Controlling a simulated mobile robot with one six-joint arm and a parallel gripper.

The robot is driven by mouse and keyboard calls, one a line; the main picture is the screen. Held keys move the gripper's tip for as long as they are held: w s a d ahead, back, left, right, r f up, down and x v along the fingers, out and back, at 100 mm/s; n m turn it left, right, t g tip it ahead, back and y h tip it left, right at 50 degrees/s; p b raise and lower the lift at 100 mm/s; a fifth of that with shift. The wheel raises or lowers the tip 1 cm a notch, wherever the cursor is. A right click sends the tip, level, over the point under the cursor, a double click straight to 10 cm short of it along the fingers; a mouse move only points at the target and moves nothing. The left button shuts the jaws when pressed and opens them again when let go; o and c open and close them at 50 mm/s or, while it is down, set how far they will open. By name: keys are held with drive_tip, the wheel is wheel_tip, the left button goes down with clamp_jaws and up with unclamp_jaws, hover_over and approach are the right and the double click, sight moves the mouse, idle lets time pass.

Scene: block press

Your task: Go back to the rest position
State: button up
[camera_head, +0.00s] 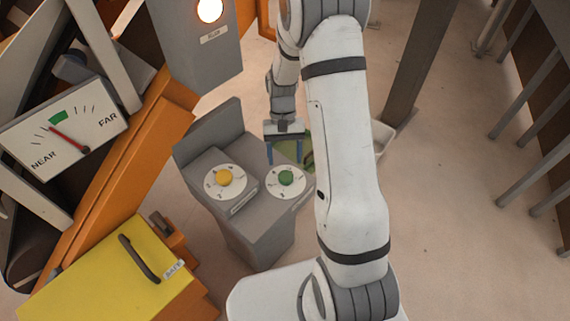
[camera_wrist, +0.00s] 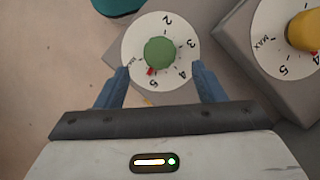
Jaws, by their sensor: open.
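My gripper (camera_head: 285,153) hangs above and behind the grey console, with its blue fingers pointing down. In the wrist view my gripper (camera_wrist: 162,82) is open, its blue fingers on either side of the green knob (camera_wrist: 160,52) in the picture. Nothing is held between them. The green knob (camera_head: 286,178) sits on a white numbered dial at the right of the console. The yellow knob (camera_head: 224,177) sits on a second dial to its left and shows at the right edge of the wrist view (camera_wrist: 307,30). I cannot tell the gripper's exact height above the console.
The grey console (camera_head: 260,228) stands on pale floor. A NEAR/FAR gauge (camera_head: 65,135) is at the left, its red needle left of the green band. A yellow cover (camera_head: 110,275) with a dark handle is below it. A lamp (camera_head: 209,10) glows. Floor at right (camera_head: 450,200) is clear.

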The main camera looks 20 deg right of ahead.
drive_tip(key=shift+v, duration=1.2)
drive_tip(key=s+r+t+p, duration=0.2)
drive_tip(key=s+r+p, duration=0.3)
drive_tip(key=r, duration=0.6)
drive_tip(key=s+r+n+t+p, duration=0.1)
drive_tip(key=s+r+p, duration=0.4)
drive_tip(key=r, duration=0.7)
drive_tip(key=s+r+n+t+p, duration=0.1)
drive_tip(key=s+r+t+p, duration=0.3)
drive_tip(key=s+r, duration=0.4)
wheel_tip(320, 180, up, 4)
drive_tip(key=shift+a+f+h+p, duration=0.15)
drive_tip(key=shift+a+h+p, duration=0.25)
drive_tip(key=shift+w, duration=0.1)
drive_tip(key=shift+c, duration=0.4)
